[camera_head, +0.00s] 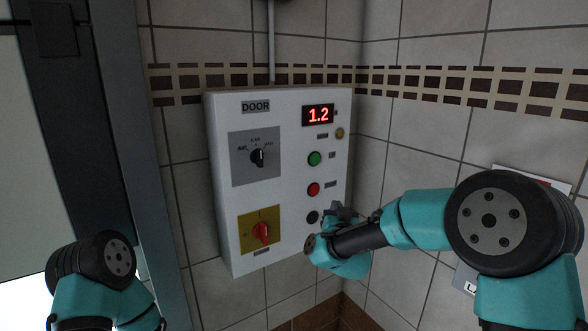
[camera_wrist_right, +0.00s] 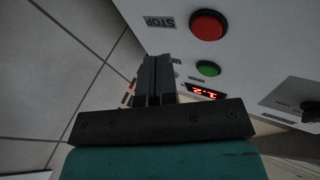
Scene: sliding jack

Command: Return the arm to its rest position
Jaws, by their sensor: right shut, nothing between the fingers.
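My right gripper (camera_head: 342,212) is in front of the lower right part of the white door control box (camera_head: 287,187). Its two fingers also show in the right wrist view (camera_wrist_right: 156,78), side by side, shut with nothing between them. I cannot tell whether they touch the box. My right arm comes in from the right. Only a joint and links of my left arm show at the lower left; its gripper is out of view.
The box carries a red display (camera_head: 318,115), a green button (camera_head: 315,158), a red button (camera_head: 313,189), a black button (camera_head: 312,217), a selector (camera_head: 257,156) and a red knob (camera_head: 262,233). Tiled walls meet in a corner to its right. A dark door frame (camera_head: 130,130) stands at left.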

